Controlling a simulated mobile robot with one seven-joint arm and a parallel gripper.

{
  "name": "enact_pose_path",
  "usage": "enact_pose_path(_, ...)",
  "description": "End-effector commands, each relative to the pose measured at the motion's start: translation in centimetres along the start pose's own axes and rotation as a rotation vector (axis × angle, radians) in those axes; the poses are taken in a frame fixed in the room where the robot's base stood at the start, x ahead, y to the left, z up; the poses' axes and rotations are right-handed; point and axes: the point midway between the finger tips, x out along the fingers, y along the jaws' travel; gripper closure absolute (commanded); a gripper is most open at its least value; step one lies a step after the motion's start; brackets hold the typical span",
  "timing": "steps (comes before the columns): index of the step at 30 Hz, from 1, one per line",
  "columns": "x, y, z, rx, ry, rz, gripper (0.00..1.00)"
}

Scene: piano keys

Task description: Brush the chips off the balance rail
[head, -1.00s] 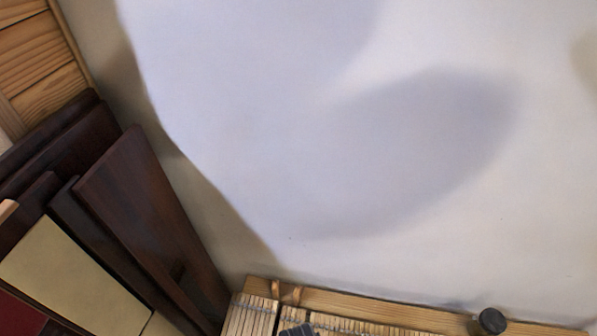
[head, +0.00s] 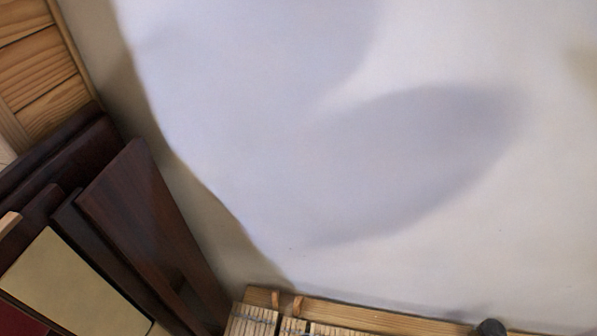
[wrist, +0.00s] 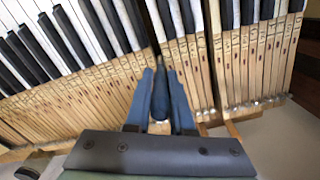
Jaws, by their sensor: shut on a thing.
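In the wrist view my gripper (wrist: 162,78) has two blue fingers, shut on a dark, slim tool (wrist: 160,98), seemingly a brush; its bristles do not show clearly. It is over the row of piano keys (wrist: 100,95), near a dark gap (wrist: 140,20) between them. The keys have pale wooden shafts with black and white ends at the top of the picture. I cannot make out the balance rail or any chips on it. In the head view only the far end of the keys (head: 255,322) shows, and my gripper is out of the picture.
Dark wooden panels (head: 150,225) and a tan panel (head: 75,285) lean at the left in the head view. A pale wall fills most of that view. A wooden rail (head: 370,314) runs behind the keys, with a black round knob (head: 490,328) at its right.

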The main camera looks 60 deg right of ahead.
Motion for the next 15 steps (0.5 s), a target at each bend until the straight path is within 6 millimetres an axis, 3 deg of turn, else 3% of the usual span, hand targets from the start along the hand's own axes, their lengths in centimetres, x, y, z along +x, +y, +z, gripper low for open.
enact_pose_path(15, -0.01, -0.17, -0.55, 0.001, 0.001, 0.001, 1.00)
